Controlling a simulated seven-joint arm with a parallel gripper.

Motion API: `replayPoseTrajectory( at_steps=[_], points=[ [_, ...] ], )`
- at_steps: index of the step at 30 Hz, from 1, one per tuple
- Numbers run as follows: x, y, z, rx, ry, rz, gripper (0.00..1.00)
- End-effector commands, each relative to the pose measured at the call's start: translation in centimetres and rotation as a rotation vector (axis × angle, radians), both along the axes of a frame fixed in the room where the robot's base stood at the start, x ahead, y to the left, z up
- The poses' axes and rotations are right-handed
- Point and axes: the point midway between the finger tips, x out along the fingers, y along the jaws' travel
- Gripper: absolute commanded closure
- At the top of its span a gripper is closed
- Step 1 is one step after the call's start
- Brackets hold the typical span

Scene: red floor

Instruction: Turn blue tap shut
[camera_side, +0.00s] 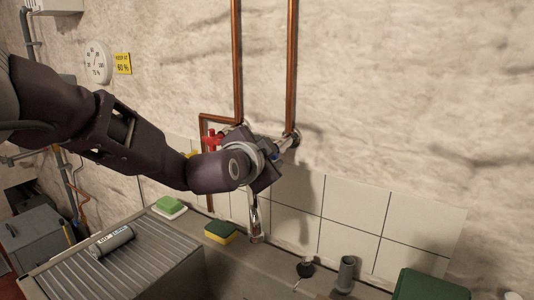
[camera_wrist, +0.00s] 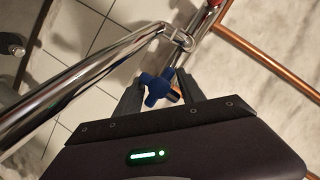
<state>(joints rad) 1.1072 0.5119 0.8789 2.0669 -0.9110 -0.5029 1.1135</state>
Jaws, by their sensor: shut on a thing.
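The blue tap handle (camera_wrist: 158,88) shows in the wrist view between the two fingers of my gripper (camera_wrist: 160,92). My gripper is shut on it. The handle is a small lobed knob next to a chrome pipe junction. The chrome spout (camera_side: 255,222) hangs below my gripper. It also crosses the left of the wrist view (camera_wrist: 85,80). A red tap handle (camera_side: 211,140) sits to the left of my gripper.
Two copper pipes (camera_side: 291,65) run down the wall to the fittings. Below are a ribbed drainboard (camera_side: 150,265), a green-and-yellow sponge (camera_side: 220,232), a green soap (camera_side: 169,204), a grey cylinder (camera_side: 346,273) and a dark green block (camera_side: 430,286). White tiles (camera_side: 345,204) cover the lower wall.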

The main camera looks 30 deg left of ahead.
Motion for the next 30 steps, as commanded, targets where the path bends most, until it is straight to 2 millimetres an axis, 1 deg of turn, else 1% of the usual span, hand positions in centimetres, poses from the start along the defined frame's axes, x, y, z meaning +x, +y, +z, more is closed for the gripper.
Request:
replayPoseTrajectory(
  at_steps=[8, 9, 12, 20, 22, 23, 30],
  points=[
    [0.0, -0.1, 0.0, 0.003, -0.001, -0.002, 0.94],
    [0.0, -0.1, 0.0, 0.003, -0.001, -0.002, 0.52],
    [0.0, 0.0, 0.0, 0.003, -0.001, -0.002, 0.34],
    [0.0, 0.0, 0.0, 0.001, 0.000, -0.001, 0.34],
    [-0.3, -0.2, 0.1, -0.002, -0.001, -0.003, 0.34],
    [-0.6, -0.3, 0.2, -0.003, 0.000, -0.004, 0.34],
    [-5.1, -1.5, 1.5, -0.002, 0.001, -0.004, 0.34]
  ],
)
